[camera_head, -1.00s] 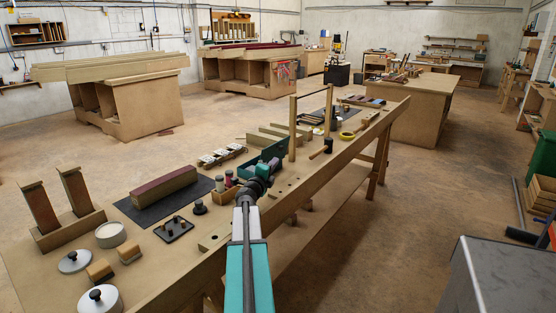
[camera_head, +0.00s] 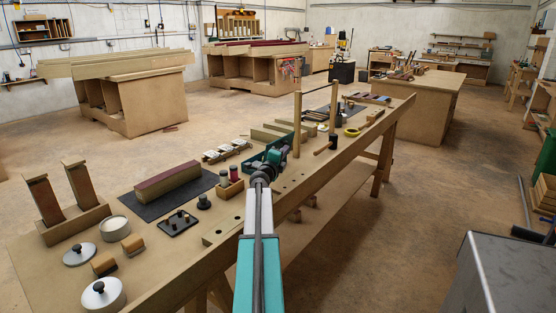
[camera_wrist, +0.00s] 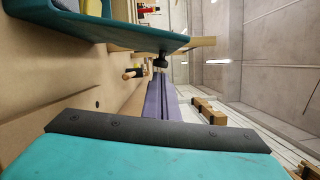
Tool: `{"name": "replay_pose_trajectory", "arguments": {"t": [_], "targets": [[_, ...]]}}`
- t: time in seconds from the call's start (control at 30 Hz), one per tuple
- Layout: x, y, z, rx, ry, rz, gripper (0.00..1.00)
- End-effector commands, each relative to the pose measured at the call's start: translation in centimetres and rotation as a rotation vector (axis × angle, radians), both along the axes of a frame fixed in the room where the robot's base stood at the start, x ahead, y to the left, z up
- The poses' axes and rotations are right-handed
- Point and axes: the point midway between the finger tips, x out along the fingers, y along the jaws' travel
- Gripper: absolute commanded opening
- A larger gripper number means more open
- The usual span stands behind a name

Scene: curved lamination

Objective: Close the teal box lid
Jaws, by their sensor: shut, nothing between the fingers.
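The dark teal box (camera_head: 251,165) stands on the long bench in the head view, partly hidden by my wrist. Its lid cannot be told apart clearly from the box there. In the wrist view a dark teal wall of the box (camera_wrist: 120,34) crosses the top, with yellow and blue things showing behind its rim, so that part looks open. My gripper (camera_head: 279,155) is beside the box and overlaps it in the picture. It is shut and empty. A bright teal part with a black screwed strip fills the bottom of the wrist view; whether anything touches the box cannot be seen.
On the long bench (camera_head: 150,270), a small wooden holder with spools (camera_head: 230,185) stands just left of my wrist. Wooden posts with a crossbar (camera_head: 298,125) rise beyond the gripper. A mallet (camera_head: 328,145) lies nearby.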

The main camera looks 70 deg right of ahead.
Motion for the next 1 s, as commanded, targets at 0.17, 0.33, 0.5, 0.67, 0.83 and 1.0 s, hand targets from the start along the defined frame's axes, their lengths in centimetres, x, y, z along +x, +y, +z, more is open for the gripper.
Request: {"name": "replay_pose_trajectory", "arguments": {"t": [0.17,0.33,0.5,0.67,0.83,1.0], "targets": [[0.0,-1.7,0.1,0.0,0.0,-0.001,0.0],[0.0,-2.5,0.1,0.0,0.0,-0.001,0.0],[0.0,-2.7,0.2,0.0,0.0,-0.001,0.0],[0.0,-2.7,0.2,0.0,0.0,-0.001,0.0],[-0.2,-0.4,0.2,0.0,0.0,0.0,0.0],[-0.7,-2.6,0.3,0.001,0.005,-0.007,0.0]]}}
